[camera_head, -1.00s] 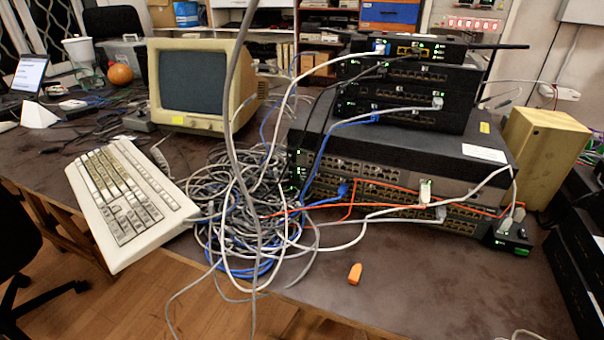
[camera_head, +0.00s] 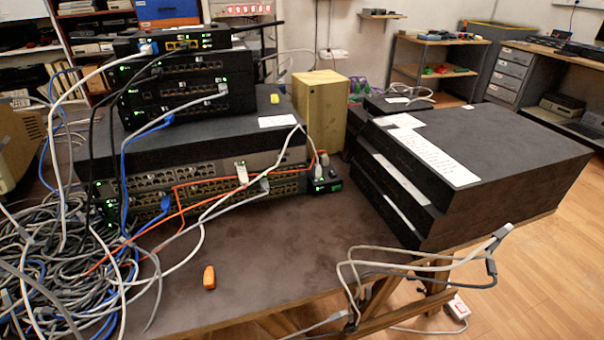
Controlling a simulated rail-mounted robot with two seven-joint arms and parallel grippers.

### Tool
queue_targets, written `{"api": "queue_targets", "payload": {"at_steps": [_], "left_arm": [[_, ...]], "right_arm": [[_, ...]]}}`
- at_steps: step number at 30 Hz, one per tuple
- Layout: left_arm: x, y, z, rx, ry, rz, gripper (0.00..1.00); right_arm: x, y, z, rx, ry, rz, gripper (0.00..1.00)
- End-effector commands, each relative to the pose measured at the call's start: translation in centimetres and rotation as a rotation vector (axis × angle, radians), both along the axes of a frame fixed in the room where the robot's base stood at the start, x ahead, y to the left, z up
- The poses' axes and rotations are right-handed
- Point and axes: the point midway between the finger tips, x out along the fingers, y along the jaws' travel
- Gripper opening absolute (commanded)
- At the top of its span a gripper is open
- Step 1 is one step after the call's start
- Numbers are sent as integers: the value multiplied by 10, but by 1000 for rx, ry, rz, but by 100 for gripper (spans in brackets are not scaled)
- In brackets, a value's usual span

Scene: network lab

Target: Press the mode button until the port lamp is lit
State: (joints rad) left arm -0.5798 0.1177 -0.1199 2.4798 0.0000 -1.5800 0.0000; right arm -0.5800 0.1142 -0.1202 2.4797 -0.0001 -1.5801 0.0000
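A stack of black network switches (camera_head: 190,150) stands on the dark table, with rows of ports and several small green lamps on the front faces. The top unit (camera_head: 180,44) has yellow ports and green lamps at its right end. A wide lower switch (camera_head: 160,180) has cables plugged into its ports. A small black box (camera_head: 322,184) with a green lamp sits at the right end of the stack. I cannot tell which part is the mode button or which is the port lamp. Neither of my grippers is in view.
A tangle of grey and blue cables (camera_head: 60,265) covers the table's left. An orange piece (camera_head: 209,277) lies near the front edge. Several large black units (camera_head: 480,150) are stacked at the right. A grey cable (camera_head: 420,262) hangs over the edge. The middle front of the table (camera_head: 270,240) is clear.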

Motion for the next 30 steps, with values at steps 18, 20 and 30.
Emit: {"api": "queue_targets", "payload": {"at_steps": [18,20,30], "left_arm": [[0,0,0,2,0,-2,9],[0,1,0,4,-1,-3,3],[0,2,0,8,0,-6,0]], "right_arm": [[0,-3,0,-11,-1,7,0],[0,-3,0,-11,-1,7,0],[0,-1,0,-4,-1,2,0]]}}
